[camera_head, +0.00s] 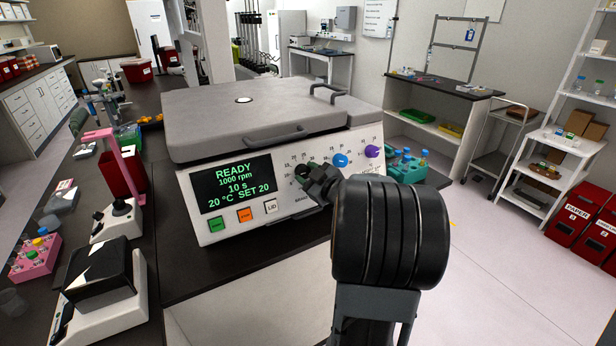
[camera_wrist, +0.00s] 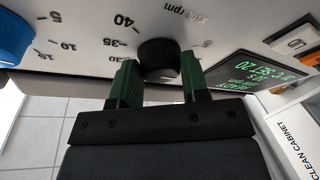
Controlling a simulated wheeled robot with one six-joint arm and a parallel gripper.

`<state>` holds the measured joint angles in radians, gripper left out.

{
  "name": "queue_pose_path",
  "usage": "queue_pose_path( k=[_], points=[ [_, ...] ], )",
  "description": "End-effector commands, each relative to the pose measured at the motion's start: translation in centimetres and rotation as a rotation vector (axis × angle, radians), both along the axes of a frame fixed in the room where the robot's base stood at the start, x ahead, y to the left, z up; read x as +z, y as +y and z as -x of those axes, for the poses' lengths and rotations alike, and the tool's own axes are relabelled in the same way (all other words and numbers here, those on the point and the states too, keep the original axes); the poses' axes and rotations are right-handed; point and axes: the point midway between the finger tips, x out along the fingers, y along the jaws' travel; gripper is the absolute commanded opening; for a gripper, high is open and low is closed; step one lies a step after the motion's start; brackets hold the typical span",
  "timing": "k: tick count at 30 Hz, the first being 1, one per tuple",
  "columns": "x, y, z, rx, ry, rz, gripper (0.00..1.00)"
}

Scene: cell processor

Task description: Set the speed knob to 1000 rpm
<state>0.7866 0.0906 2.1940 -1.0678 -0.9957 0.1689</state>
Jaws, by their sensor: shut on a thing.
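The cell processor (camera_head: 265,130) is a grey and white machine with a sloped front panel. Its display (camera_head: 232,184) reads READY, 1000 rpm, 10 s, 20 °C SET 20. The black speed knob (camera_wrist: 158,56) shows in the wrist view beside an rpm label and scale numbers such as 35 and 40. My gripper (camera_wrist: 160,72) has its green fingers on either side of this knob and is shut on it. In the head view my gripper (camera_head: 318,186) is at the panel right of the display and hides most of the knob.
A blue knob (camera_head: 340,160) and a purple knob (camera_head: 373,151) sit right of my gripper. Green, orange and LID buttons (camera_head: 271,206) lie below the display. A black-topped device (camera_head: 100,278) and a pink tube rack (camera_head: 36,258) stand on the bench at left.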

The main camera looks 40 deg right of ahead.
Motion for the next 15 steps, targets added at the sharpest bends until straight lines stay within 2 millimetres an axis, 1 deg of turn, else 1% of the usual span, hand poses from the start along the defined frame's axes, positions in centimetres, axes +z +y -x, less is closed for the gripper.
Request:
queue_pose_path(
  k=[9,10,15],
  points=[
    [-0.05,0.05,0.00,0.001,0.002,0.001,0.18],
    [-0.05,0.05,-0.01,0.001,0.002,0.001,0.43],
    [-0.04,0.04,-0.01,0.002,0.001,0.000,0.59]
  ],
)
